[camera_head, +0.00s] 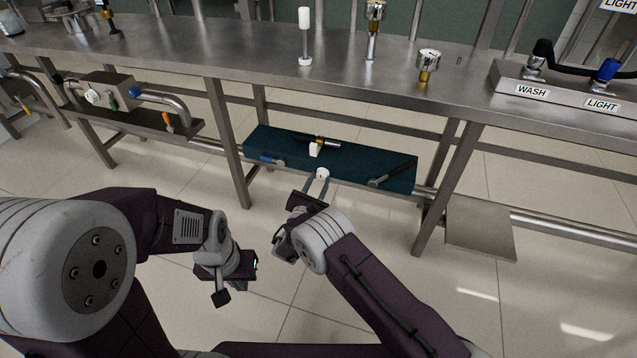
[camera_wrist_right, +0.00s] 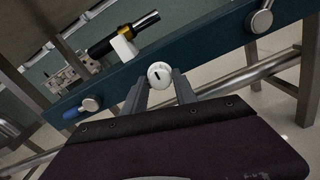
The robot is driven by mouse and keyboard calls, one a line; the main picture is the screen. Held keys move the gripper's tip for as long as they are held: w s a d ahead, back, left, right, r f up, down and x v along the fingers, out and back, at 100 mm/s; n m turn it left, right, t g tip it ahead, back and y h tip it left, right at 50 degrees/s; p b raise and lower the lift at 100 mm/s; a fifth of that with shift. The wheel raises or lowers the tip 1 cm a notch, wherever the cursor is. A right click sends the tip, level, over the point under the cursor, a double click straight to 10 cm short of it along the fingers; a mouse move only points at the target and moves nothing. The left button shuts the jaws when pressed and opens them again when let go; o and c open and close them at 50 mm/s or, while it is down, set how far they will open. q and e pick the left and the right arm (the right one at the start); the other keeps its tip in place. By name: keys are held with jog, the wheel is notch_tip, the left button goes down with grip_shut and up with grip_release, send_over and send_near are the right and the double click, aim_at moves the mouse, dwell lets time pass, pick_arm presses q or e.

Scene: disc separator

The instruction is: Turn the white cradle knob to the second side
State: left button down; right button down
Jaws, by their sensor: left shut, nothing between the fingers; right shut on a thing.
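The white cradle knob (camera_head: 323,173) is on the front face of the dark teal cradle (camera_head: 385,163) under the bench. In the right wrist view the round knob (camera_wrist_right: 160,74) shows a short dark mark on its face. My right gripper (camera_head: 317,182) is shut on the knob, with one finger at each side; its fingers also show in the wrist view (camera_wrist_right: 160,88). My left gripper (camera_head: 221,297) is shut and empty, low over the floor, to the left of the right gripper and apart from the cradle.
A black cylinder with a brass band (camera_head: 322,140) and a white block (camera_head: 316,149) lie on the cradle. Levers with blue (camera_head: 268,159) and dark (camera_head: 391,174) handles flank the knob. Bench legs (camera_head: 229,140) stand either side. Open floor lies in front.

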jog(key=m, duration=0.5)
jog(key=shift+f+b, duration=0.1)
jog(key=shift+b, duration=0.25)
jog(key=m+b, duration=0.1)
jog(key=m, duration=0.3)
jog(key=shift+m, duration=0.3)
jog(key=m+b, duration=0.1)
jog(key=m, duration=0.2)
jog(key=shift+m, duration=0.3)
jog(key=m+b, duration=0.1)
jog(key=m, duration=0.3)
jog(key=shift+b, duration=0.4)
jog(key=shift+m, duration=0.4)
jog(key=c, duration=1)
grip_release()
